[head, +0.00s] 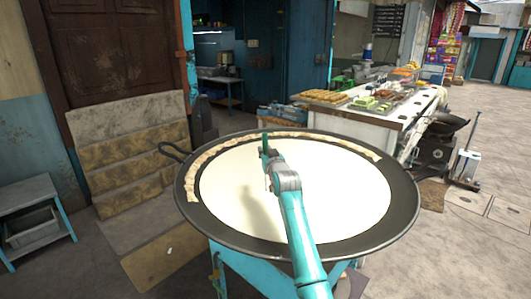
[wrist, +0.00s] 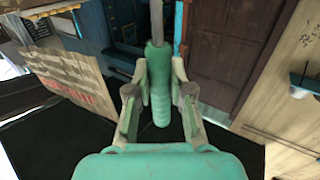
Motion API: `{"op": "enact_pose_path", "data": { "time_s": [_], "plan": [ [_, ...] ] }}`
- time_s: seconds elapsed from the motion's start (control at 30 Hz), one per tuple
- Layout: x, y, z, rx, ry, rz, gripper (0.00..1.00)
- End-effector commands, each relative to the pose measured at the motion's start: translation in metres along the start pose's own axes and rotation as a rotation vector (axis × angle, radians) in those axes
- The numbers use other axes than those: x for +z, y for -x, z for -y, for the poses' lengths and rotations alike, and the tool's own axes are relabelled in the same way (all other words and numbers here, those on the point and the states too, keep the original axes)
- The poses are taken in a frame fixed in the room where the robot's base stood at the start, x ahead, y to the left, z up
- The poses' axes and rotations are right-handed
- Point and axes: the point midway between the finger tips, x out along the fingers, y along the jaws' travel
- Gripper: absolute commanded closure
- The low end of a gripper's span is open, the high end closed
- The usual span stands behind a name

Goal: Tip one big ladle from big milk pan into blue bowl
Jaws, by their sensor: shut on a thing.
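The big milk pan (head: 402,205) is a wide, dark, shallow pan full of white milk, with a pale crust along its far and left rim. My gripper (head: 269,158) is above the milk, near the middle of the pan. In the wrist view my gripper (wrist: 158,92) is shut on the green handle of the ladle (wrist: 159,84). A grey metal rod runs from that handle out of the top of the picture. The ladle's bowl does not show in either view. I cannot make out a blue bowl.
A turquoise stand (head: 250,270) carries the pan. A food counter (head: 378,122) with sweets stands behind to the right. A grey side table (head: 28,195) is at the left. Stone steps (head: 130,150) lead to a brown door. The paved floor at right is mostly open.

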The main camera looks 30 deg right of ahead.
Motion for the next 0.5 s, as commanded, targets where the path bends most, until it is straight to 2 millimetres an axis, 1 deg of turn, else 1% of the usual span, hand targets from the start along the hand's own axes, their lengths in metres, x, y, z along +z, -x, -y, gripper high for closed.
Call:
{"op": "enact_pose_path", "data": {
  "time_s": [0.23, 0.5],
  "plan": [
    [-0.003, 0.0, 0.0, 0.0, 0.0, -0.002, 1.0],
    [-0.018, 0.0, 0.0, 0.0, 0.0, -0.003, 1.0]
  ]
}}
